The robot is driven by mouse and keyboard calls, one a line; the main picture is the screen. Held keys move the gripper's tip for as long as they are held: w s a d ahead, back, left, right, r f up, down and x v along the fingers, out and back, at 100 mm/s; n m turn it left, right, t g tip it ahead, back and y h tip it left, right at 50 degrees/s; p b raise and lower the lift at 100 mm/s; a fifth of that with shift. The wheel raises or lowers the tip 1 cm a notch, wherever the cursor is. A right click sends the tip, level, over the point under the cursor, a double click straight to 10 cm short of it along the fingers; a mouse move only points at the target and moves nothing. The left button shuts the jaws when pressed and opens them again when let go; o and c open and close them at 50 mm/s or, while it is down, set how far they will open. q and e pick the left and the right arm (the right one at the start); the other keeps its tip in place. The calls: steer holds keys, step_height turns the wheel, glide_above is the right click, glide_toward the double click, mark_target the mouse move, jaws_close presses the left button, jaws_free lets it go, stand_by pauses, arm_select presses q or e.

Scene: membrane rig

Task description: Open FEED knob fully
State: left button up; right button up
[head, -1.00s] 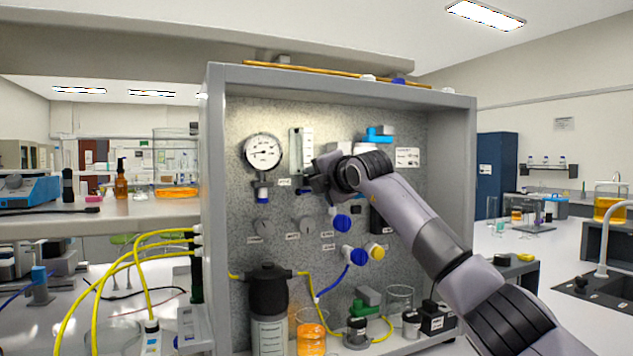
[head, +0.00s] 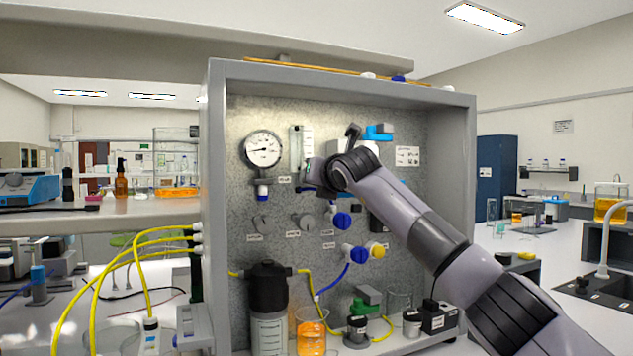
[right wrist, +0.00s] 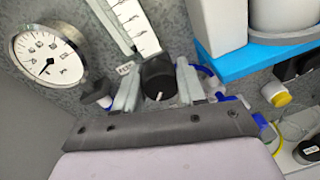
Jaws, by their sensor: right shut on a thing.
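The black knob (right wrist: 158,78) with a white pointer line sits just below the flow tube in the right wrist view. A small label (right wrist: 126,70) is beside it, its text too small to read for sure. My right gripper (right wrist: 158,84) has one finger on each side of this knob and is shut on it. In the head view my right gripper (head: 313,176) is at the panel under the flow tube (head: 301,148), and my wrist hides the knob. My left gripper is in neither view.
A pressure gauge (head: 262,150) is left of the gripper. Two grey knobs (head: 306,222) and blue valves (head: 342,220) are below. A blue bracket (right wrist: 240,65) is close on the right in the wrist view. Bottles and beakers stand on the rig floor.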

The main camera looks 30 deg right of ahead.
steer(key=n+b, duration=0.1)
steer(key=n, duration=0.3)
steer(key=shift+f+h, duration=0.2)
steer(key=shift+h, duration=0.1)
steer(key=shift+n+t, duration=0.4)
steer(key=shift+n, duration=1.2)
steer(key=shift+n+b, duration=0.3)
steer(key=o, duration=1.1)
steer(key=shift+c, duration=0.2)
steer(key=shift+r, duration=0.1)
steer(key=shift+s, duration=0.1)
